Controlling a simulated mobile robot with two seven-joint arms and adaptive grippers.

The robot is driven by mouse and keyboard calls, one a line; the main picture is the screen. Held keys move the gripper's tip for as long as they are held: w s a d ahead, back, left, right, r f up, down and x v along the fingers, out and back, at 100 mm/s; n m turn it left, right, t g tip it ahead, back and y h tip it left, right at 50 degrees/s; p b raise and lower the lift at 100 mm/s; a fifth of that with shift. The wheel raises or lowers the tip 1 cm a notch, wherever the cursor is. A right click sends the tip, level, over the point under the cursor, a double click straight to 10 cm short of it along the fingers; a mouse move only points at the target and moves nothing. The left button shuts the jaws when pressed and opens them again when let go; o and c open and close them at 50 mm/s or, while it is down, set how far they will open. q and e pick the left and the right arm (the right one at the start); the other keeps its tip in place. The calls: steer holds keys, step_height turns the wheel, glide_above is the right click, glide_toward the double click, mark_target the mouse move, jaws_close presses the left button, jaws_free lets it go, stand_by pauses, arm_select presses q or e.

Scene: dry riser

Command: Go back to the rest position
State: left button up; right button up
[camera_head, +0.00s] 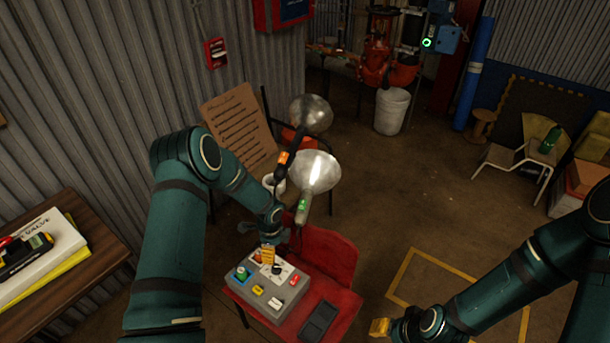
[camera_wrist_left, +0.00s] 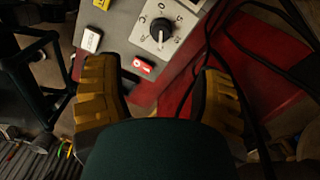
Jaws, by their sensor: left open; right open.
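My left gripper (camera_head: 268,256) is above the grey control box (camera_head: 262,297), which lies on a red chair. In the left wrist view, the yellow fingers of my left gripper (camera_wrist_left: 160,98) are spread wide with nothing between them. The box (camera_wrist_left: 122,38) shows just beyond them, with its black rotary knob (camera_wrist_left: 160,30) and a small red switch (camera_wrist_left: 144,66). My right gripper (camera_head: 380,327) is low at the bottom of the head view, right of the chair. Only its yellow tip shows clearly, and I see nothing held in it.
The red chair (camera_head: 338,262) also carries a dark flat pad (camera_head: 318,322). Round lamps (camera_head: 316,171) stand behind it, beside a brown lettered board (camera_head: 240,126). A wooden table (camera_head: 95,238) is at left. Dark cables (camera_wrist_left: 216,62) run close by the left gripper. Open floor lies at centre right.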

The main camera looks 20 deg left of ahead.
arm_select(q)
steer(key=s+d+r+n+t+h, duration=0.1)
steer(key=s+d+r+n+h, duration=0.1)
steer(key=s+d+n, duration=0.6)
steer(key=s+d+r+n+h, duration=0.1)
steer(key=s+d+r+n, duration=0.4)
steer(key=s+d+n, duration=0.3)
steer(key=s+n, duration=0.3)
steer(key=shift+d+t+h, duration=0.2)
steer(key=shift+t+h, duration=0.2)
steer(key=shift+s, duration=0.1)
